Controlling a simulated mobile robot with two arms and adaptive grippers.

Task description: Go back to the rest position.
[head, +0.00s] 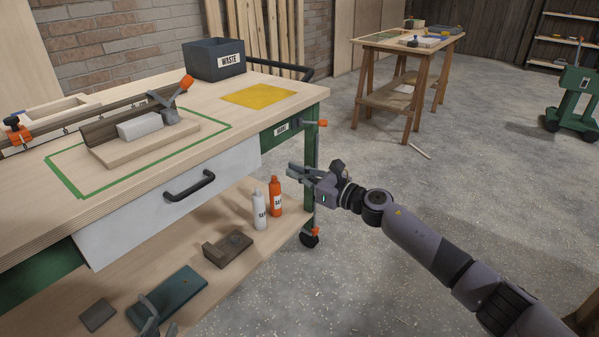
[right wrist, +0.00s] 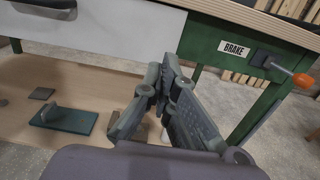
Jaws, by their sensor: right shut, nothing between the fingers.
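My right gripper (head: 298,174) is in front of the bench's right front corner, its arm coming in from the lower right. It is shut and empty, clear of the drawer front.
The workbench (head: 225,135) has a white drawer (head: 150,205) with a dark handle, an orange brake lever (head: 322,123) and a lower shelf holding two bottles (head: 275,197) and several blocks. A waste bin (head: 213,60) stands on top. The concrete floor (head: 400,190) to the right is open.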

